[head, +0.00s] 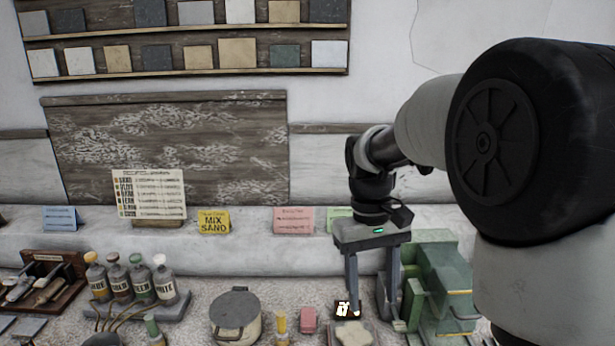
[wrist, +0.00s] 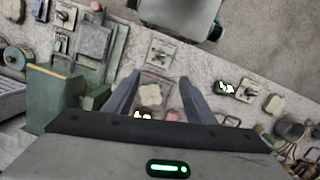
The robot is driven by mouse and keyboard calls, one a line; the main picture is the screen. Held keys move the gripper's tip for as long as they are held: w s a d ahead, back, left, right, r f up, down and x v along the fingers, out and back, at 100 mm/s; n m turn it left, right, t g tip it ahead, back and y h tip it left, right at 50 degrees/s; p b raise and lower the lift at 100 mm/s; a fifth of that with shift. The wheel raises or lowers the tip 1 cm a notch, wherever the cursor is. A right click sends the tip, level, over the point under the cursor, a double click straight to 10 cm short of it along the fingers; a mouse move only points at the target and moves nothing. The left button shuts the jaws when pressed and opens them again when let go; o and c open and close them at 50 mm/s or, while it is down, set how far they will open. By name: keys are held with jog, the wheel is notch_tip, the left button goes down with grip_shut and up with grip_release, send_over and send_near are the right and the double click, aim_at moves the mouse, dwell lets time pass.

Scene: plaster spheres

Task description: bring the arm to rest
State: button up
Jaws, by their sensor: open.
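My gripper (head: 368,305) hangs from the arm at the right of the head view, pointing down over the bench. Its two fingers are apart, and nothing shows held between them. In the wrist view my gripper (wrist: 158,95) is also open, with a small pale plate-like piece (wrist: 150,95) in the gap beyond the fingers. That piece appears to lie on the bench below the fingertips. In the head view a pale piece (head: 353,335) lies below the fingers, beside a small dark block with a white mark (head: 343,309). I cannot tell the exact height of the fingertips above them.
A green machine (head: 440,285) stands close at the right of the gripper. To the left are a lidded pot (head: 236,317), a pink block (head: 309,319) and several labelled bottles (head: 130,280). Cards, including a yellow one (head: 214,222), stand on the ledge behind.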

jog(key=s+r+m+t+p, duration=0.1)
jog(key=s+r+t+p, duration=0.1)
jog(key=s+r, duration=0.3)
jog(key=s+d+r+m+t+p, duration=0.1)
jog(key=s+r+t, duration=0.4)
jog(key=s, duration=0.5)
jog(key=shift+s+r+y+p, duration=0.4)
jog(key=shift+r+p, duration=0.1)
jog(key=shift+p, duration=0.1)
